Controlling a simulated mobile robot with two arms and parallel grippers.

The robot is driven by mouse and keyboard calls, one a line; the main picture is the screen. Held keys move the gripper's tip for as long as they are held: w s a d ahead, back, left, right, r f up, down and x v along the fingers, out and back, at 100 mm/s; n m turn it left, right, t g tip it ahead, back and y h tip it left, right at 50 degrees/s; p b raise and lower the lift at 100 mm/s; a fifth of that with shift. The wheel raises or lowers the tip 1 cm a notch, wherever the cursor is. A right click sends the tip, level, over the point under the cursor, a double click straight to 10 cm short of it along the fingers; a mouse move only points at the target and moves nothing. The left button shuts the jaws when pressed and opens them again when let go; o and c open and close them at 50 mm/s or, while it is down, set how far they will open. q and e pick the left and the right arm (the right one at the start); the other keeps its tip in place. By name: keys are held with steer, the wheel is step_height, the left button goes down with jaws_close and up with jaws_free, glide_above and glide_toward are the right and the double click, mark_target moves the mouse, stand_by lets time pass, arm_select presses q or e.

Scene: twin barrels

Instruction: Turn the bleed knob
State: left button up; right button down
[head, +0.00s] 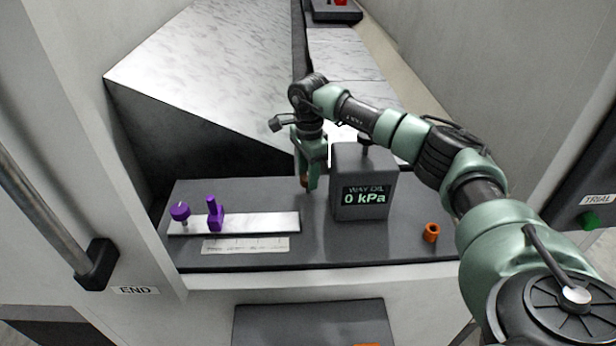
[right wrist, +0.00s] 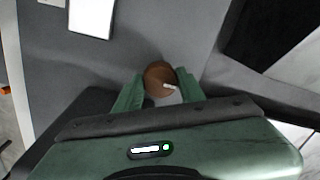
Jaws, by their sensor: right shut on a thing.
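The bleed knob (right wrist: 160,76) is a round brown-orange knob with a white mark on its top, seen between my fingers in the right wrist view. My right gripper (head: 308,183) points down just left of the grey WAY OIL box (head: 342,205) in the head view, and its jaws are shut on the knob. The right gripper also shows in the right wrist view (right wrist: 160,88), with a green finger on each side of the knob. The fingers hide most of the knob in the head view. The box's display (head: 365,197) reads 0 kPa. My left gripper is out of view.
A metal strip (head: 265,222) with a purple round knob (head: 180,211) and a purple upright piece (head: 214,216) lies at the left of the dark panel (head: 310,250). Pale walls flank both sides.

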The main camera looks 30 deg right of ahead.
steer(key=shift+w+r+n, duration=0.1)
steer(key=shift+n, duration=0.2)
steer(key=c, duration=0.9)
jaws_free()
steer(key=shift+o, duration=0.2)
step_height(320, 180, up, 8)
steer(key=shift+f+b, duration=0.1)
steer(key=shift+b, duration=1)
